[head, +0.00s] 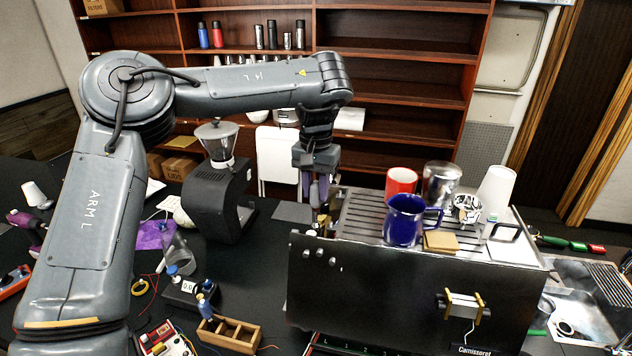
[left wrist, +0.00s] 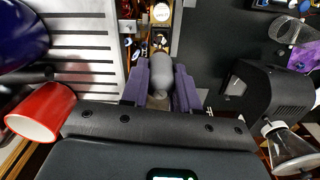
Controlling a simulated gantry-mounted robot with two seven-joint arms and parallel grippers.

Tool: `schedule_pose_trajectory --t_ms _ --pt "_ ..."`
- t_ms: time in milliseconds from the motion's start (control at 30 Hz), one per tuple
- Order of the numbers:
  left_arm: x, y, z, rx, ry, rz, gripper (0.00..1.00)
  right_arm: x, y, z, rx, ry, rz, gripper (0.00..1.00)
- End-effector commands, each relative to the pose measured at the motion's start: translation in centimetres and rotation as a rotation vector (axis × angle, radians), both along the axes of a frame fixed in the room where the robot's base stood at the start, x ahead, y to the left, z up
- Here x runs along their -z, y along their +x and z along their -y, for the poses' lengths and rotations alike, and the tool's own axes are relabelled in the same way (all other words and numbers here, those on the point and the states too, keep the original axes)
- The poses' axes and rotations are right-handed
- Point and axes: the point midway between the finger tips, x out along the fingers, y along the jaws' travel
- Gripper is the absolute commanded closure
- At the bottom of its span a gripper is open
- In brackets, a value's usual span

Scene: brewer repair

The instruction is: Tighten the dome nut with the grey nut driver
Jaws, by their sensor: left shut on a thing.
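My left gripper (head: 314,190) reaches over the left end of the brewer (head: 385,300), with its purple fingers pointing down. In the left wrist view the fingers (left wrist: 161,92) are shut on the grey nut driver (left wrist: 160,70), one on each side of its handle. The driver (head: 314,194) points down beside the slatted top, over an opening with brass and dark parts (left wrist: 134,45). The dome nut cannot be made out, and I cannot tell whether the driver's tip touches it. My right gripper is not in view.
A blue mug (head: 404,222), a red cup (head: 400,182), a steel cup (head: 440,184) and a white cup (head: 496,190) stand on the brewer's top. A black grinder (head: 215,200) stands to the left. A wooden box (head: 229,334) and small parts lie in front.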

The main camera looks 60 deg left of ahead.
Motion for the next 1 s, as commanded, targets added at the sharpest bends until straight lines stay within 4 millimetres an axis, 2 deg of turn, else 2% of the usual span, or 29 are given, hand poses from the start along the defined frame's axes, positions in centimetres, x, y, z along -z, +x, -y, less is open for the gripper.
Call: schedule_pose_trajectory --t_ms 567,1000 --pt "-0.2 0.0 0.0 0.073 0.0 0.0 1.0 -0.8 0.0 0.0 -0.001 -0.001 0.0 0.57" --pt "-0.2 0.0 0.0 0.378 0.0 -0.001 1.0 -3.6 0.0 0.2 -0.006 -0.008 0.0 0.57"
